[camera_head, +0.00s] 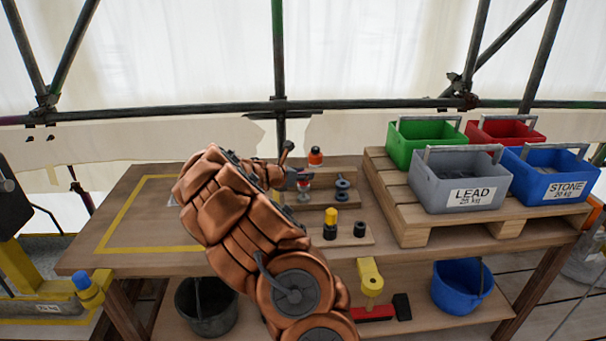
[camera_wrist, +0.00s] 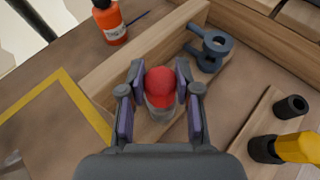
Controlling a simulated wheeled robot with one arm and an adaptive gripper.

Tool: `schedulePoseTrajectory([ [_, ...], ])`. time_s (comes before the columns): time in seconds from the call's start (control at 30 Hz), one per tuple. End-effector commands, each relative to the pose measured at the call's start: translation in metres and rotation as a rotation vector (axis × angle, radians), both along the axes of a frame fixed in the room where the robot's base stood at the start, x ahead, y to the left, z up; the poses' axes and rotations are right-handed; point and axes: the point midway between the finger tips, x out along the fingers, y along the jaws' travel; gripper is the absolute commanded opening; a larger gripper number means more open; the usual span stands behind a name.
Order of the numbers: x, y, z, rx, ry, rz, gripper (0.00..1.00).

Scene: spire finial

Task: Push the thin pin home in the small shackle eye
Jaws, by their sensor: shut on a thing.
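My gripper (camera_wrist: 159,92) is shut on a red-capped piece with a grey lower body (camera_wrist: 160,108), one finger on each side. In the head view the red-capped piece (camera_head: 303,184) shows at the end of my gripper (camera_head: 298,177), over the wooden rack. Dark blue-grey ringed fittings, which may be the shackle (camera_wrist: 210,48), lie just right of my gripper; they also show in the head view (camera_head: 342,188). I cannot make out the thin pin for certain. A thin dark rod (camera_wrist: 138,18) lies by the orange bottle. The lower end of the held piece is hidden.
The orange bottle (camera_wrist: 110,24) stands behind the rack. A yellow-topped tool (camera_head: 330,222) and a dark cylinder (camera_head: 359,229) stand on a front board. A pallet (camera_head: 412,232) with several bins fills the right. The yellow-outlined area (camera_head: 140,220) at left looks mostly clear.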

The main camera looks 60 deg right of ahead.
Motion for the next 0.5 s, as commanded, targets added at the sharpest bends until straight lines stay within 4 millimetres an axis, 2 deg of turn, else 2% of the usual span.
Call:
schedulePoseTrajectory([
  [0.33,-0.0001,0.0,-0.0076,0.0,0.0,0.0,0.0],
  [0.37,0.0,0.0,-0.0067,0.0,0.0,0.0,0.36],
  [0.5,0.0,0.0,-0.0065,0.0,0.0,0.0,0.5],
])
